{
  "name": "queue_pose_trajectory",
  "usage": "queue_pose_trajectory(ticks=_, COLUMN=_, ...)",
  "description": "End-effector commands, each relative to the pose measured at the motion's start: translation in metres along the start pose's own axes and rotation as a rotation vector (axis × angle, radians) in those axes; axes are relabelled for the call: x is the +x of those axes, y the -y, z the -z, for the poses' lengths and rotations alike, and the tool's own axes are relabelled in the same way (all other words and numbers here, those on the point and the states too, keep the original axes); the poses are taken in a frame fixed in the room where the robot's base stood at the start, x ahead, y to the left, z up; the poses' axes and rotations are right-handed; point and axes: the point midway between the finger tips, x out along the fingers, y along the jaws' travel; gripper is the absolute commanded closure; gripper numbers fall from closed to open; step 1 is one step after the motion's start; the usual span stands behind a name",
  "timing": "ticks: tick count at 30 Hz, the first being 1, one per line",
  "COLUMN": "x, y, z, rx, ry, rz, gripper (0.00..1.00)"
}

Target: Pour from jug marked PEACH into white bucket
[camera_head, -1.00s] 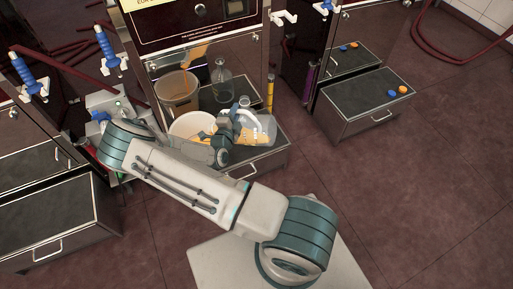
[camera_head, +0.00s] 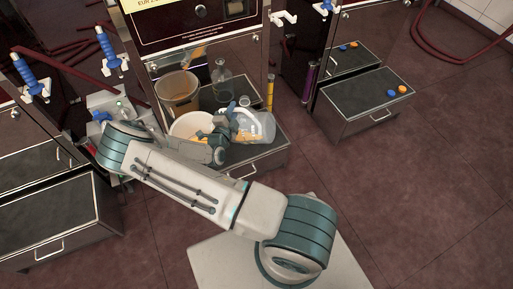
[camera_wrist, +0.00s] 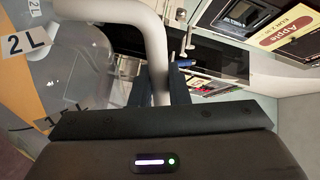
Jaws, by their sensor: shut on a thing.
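A clear jug (camera_head: 258,127) with orange liquid lies tipped at the right of the white bucket (camera_head: 184,127), its mouth side toward the bucket. My gripper (camera_head: 228,122) is shut on the jug's handle. The PEACH marking cannot be read in these frames. My arm covers the front of the bucket, and some orange shows inside it. I cannot tell whether liquid is flowing.
A tan translucent bucket (camera_head: 178,90) stands behind the white one. A metal drawer unit (camera_head: 262,158) is below. Another drawer unit (camera_head: 366,105) with caps stands right.

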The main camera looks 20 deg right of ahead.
Motion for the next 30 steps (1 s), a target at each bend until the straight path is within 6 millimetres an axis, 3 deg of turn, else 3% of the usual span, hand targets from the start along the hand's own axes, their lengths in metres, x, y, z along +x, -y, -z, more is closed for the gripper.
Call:
queue_pose_trajectory(ticks=11, x=0.0, y=0.0, z=0.0, rx=-0.005, ry=-0.001, rz=0.0, gripper=1.0)
queue_pose_trajectory(ticks=21, x=0.0, y=-0.041, z=0.023, rx=0.223, ry=-0.001, rz=-0.001, gripper=1.0)
queue_pose_trajectory(ticks=30, x=0.0, y=-0.053, z=0.03, rx=0.354, ry=-0.001, rz=0.0, gripper=1.0)
